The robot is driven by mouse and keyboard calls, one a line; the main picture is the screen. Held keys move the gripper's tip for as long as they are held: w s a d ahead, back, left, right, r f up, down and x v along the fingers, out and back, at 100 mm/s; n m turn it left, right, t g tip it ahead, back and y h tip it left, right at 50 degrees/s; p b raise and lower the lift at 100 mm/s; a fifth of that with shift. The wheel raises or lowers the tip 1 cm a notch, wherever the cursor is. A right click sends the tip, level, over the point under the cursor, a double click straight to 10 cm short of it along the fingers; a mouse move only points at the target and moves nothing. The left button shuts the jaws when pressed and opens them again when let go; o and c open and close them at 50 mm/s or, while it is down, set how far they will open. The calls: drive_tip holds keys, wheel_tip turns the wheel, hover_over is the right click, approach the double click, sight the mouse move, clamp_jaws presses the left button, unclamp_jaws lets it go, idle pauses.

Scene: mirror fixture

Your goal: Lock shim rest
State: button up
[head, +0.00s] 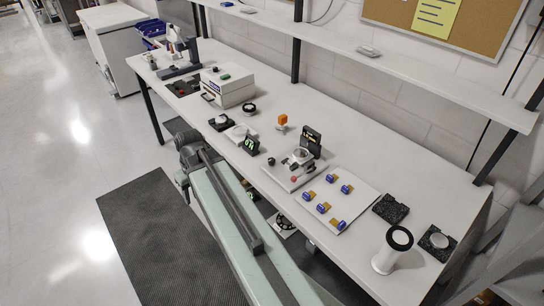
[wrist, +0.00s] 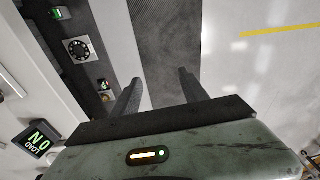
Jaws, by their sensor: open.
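A fixture on a pale base plate (head: 283,178) stands on the long white bench. It carries a round ring-like part (head: 301,155), a red knob (head: 294,180), a black knob (head: 271,161) and an upright dark panel (head: 311,139). I cannot tell which part is the shim rest, or its lock state. My gripper (wrist: 160,76) is open, with nothing between its fingers, over the floor in the wrist view. It is off the bench's front edge and apart from the fixture.
The bench (head: 355,165) also holds a board with several blue-and-yellow pieces (head: 340,223), a white cylinder (head: 385,262), black trays (head: 390,208), an orange piece on a stand (head: 282,120) and a white box (head: 228,90). A shelf (head: 400,58) overhangs the back.

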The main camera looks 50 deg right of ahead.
drive_tip(key=s+d+r+t+p, duration=0.1)
drive_tip(key=s+d+r+t, duration=0.1)
drive_tip(key=d, duration=1.6)
drive_tip(key=m+t+h, duration=0.1)
approach(272, 160)
drive_tip(key=b+x, duration=0.6)
drive_tip(key=x, duration=0.3)
drive_tip(key=shift+b, duration=0.4)
drive_tip(key=shift+w+r, duration=0.1)
drive_tip(key=shift+r, duration=0.1)
drive_tip(key=shift+c, duration=0.3)
